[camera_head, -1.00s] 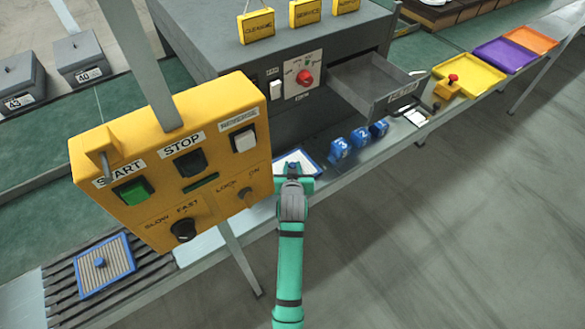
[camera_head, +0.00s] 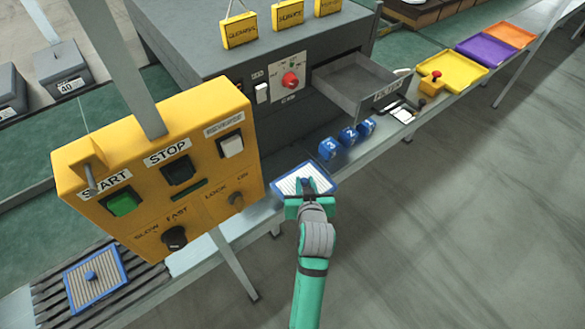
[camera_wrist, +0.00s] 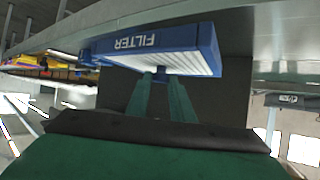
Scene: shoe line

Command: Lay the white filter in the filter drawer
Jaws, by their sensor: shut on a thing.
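The white filter (camera_head: 292,181) is a flat white pleated panel in a blue frame. My gripper (camera_head: 305,187) is shut on it, apparently by the knob on its face, right of the yellow control panel. In the wrist view, the filter (camera_wrist: 205,52) shows its blue edge with an upside-down "FILTER" label, and my green fingers (camera_wrist: 165,80) reach to it. The filter drawer (camera_head: 358,77) is a grey tray pulled out of the dark machine. It looks empty, stands up and right of my gripper, and is apart from the filter.
The yellow control panel (camera_head: 150,215) stands close on the left. Blue numbered blocks (camera_head: 348,137) sit on the ledge between filter and drawer. A similar filter with greyish pleats (camera_head: 95,280) lies on the slatted rack. Yellow (camera_head: 450,70), purple (camera_head: 485,48) and orange trays line the right.

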